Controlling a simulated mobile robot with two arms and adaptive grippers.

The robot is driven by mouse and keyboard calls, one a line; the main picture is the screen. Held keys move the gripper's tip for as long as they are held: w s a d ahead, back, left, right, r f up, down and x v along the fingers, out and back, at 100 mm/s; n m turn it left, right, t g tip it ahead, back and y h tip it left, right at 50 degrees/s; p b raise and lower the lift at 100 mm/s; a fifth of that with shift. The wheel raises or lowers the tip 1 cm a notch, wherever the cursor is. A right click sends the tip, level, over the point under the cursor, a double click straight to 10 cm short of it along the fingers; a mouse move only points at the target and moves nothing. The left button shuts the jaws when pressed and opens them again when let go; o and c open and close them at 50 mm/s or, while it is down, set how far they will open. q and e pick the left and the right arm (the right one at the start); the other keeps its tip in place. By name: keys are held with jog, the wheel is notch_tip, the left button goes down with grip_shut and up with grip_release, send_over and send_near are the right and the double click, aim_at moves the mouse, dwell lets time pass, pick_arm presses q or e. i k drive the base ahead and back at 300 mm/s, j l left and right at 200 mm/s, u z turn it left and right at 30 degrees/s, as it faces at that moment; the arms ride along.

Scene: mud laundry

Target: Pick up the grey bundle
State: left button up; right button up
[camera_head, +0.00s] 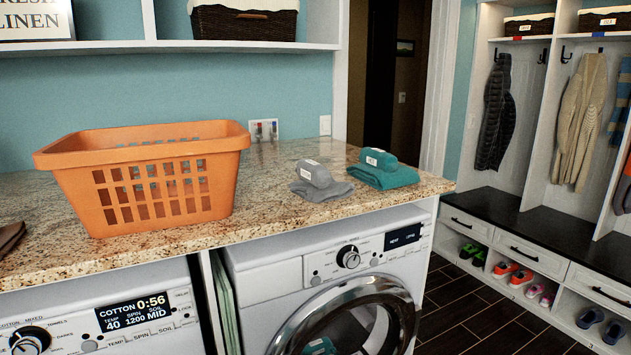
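The grey bundle (319,183) lies on the granite counter (270,215), right of the orange basket. It is a folded grey cloth with a rolled part on top that bears a small white label. A teal bundle (384,171) of the same shape lies just to its right and a little farther back, with a narrow gap between them. Neither of my grippers shows in this view.
An orange laundry basket (150,185) with slotted walls stands left of the grey bundle. A brown item (10,236) lies at the counter's left edge. Two front-loading machines (345,275) sit below. A white shelf (170,47) hangs above. The counter before the grey bundle is clear.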

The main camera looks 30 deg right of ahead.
aim_at(317, 184)
jog(key=i+l+u, duration=0.1)
jog(key=l, duration=0.5)
jog(key=i+l+u, duration=0.15)
jog(key=l, duration=0.4)
jog(key=i+l+u, duration=0.1)
jog(key=l, duration=0.5)
